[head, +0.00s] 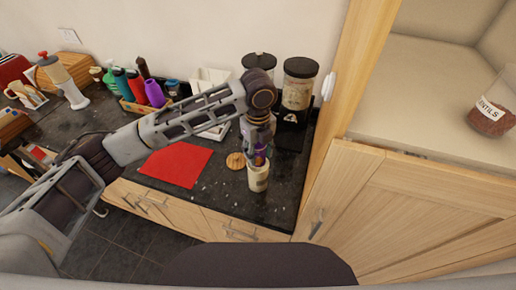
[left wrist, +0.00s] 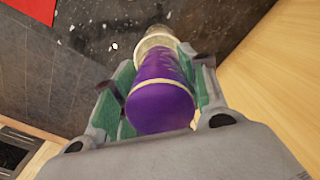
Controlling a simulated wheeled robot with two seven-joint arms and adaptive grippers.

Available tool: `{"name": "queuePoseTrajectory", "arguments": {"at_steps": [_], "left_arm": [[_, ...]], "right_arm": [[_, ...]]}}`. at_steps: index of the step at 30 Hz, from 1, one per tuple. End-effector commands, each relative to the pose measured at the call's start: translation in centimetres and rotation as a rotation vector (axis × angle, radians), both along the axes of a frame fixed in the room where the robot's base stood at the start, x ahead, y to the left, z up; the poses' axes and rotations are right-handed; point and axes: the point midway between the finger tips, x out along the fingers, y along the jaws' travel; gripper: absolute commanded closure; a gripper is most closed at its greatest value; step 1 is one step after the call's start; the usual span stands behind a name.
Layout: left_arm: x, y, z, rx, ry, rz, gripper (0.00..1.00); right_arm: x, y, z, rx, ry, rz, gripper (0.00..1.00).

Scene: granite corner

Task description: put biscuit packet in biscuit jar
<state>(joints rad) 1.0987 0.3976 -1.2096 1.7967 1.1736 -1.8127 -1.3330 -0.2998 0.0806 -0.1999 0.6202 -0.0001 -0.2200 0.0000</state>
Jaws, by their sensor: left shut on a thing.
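The biscuit packet is a purple cylinder (left wrist: 162,95), held upright in my left gripper (left wrist: 160,92). In the head view it shows as a small purple patch (head: 260,157) between the fingers of the left gripper (head: 260,150). The biscuit jar (head: 258,179) is a cream, open cylinder near the counter's front edge, directly under the packet. Its cream rim (left wrist: 158,40) shows beyond the packet in the left wrist view. The packet's lower end is at the jar's mouth; I cannot tell how far inside it is. My right gripper is not in view.
A round wooden lid (head: 235,160) lies left of the jar. A red mat (head: 175,166) lies further left. Dark-lidded canisters (head: 298,85) stand behind, against the wall. A wooden cabinet panel (head: 335,110) rises close on the right.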

Motion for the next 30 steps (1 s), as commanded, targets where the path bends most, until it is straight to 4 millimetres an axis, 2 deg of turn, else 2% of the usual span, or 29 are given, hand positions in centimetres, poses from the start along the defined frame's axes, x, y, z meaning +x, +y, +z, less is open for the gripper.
{"name": "queuePoseTrajectory", "arguments": {"at_steps": [30], "left_arm": [[0.0,0.0,-4.4,0.0,0.001,0.0,0.84]], "right_arm": [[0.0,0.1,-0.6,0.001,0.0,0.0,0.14]]}}
